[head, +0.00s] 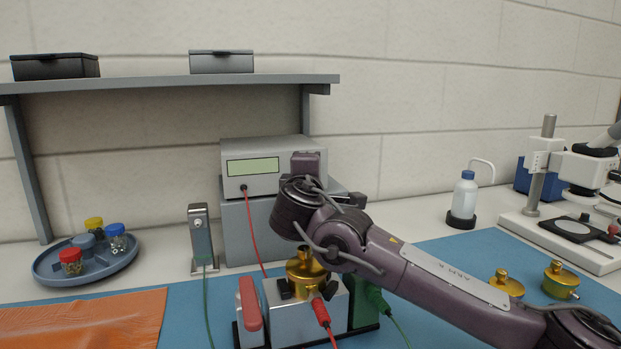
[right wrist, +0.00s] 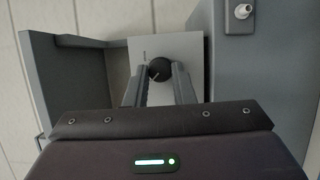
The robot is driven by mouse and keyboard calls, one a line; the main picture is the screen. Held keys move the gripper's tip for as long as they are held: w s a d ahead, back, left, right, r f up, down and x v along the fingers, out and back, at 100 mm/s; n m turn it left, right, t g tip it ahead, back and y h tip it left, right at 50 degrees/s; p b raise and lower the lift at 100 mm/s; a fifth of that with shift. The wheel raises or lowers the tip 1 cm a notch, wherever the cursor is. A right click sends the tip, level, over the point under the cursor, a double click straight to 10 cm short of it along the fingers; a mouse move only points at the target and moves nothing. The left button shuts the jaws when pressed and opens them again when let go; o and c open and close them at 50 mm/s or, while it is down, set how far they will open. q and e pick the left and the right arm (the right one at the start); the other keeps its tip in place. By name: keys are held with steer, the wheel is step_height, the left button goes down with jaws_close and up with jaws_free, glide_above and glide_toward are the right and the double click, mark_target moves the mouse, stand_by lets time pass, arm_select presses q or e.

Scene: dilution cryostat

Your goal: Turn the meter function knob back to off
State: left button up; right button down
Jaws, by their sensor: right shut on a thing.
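The meter (head: 232,188) is a light grey box with a green display, standing on a grey block at the wall. Its function knob (right wrist: 160,66) is round and black with a white pointer line, on a pale panel in the right wrist view. The pointer slants towards the lower left of that view; the panel marks are too small to read. My right gripper (right wrist: 160,77) is shut on the knob, one finger on each side. In the head view my right wrist hides the knob and fingertips. My left gripper is not in view.
A red lead runs from the meter to a metal fixture (head: 281,317) with a brass part (head: 305,268) below my right arm. A shelf (head: 170,84) hangs above. A tray of jars (head: 62,275) stands left, and a microscope (head: 540,160) and bottle (head: 465,190) right.

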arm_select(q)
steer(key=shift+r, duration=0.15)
arm_select(e)
steer(key=shift+f, duration=0.1)
steer(key=c, duration=1.2)
jaws_free()
steer(key=shift+c, duration=0.2)
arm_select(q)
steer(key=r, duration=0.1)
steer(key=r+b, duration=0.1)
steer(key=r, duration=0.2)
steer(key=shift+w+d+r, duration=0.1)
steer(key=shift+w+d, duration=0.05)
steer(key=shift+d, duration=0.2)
arm_select(e)
steer(key=s, duration=0.7)
steer(key=shift+s+a, duration=0.35)
steer(key=shift+s, duration=0.05)
